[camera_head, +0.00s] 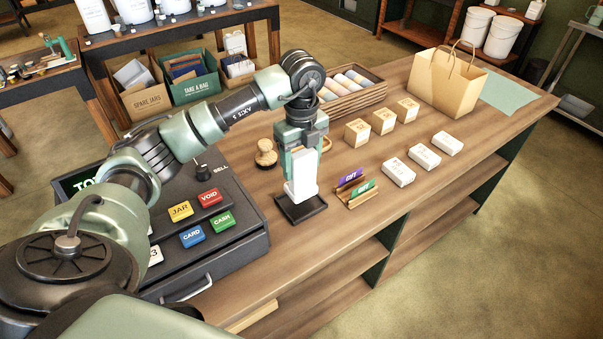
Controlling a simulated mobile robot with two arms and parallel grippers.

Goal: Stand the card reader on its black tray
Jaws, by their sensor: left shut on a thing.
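The card reader (301,181) is a white upright block. My left gripper (303,158) points down and is shut on its upper part, so the fingers cover some of it. The black tray (312,210) is a small square with a low rim on the wooden counter, right of the till. The reader's lower end is over the tray, within its outline. I cannot tell whether it touches the tray floor. My right gripper is out of view.
The till (245,240) with coloured keys is close on the left. A stamp (266,154) stands behind the tray, and a wooden holder with gift cards (362,189) is to its right. Small boxes (398,172) and a paper bag (446,82) are farther right.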

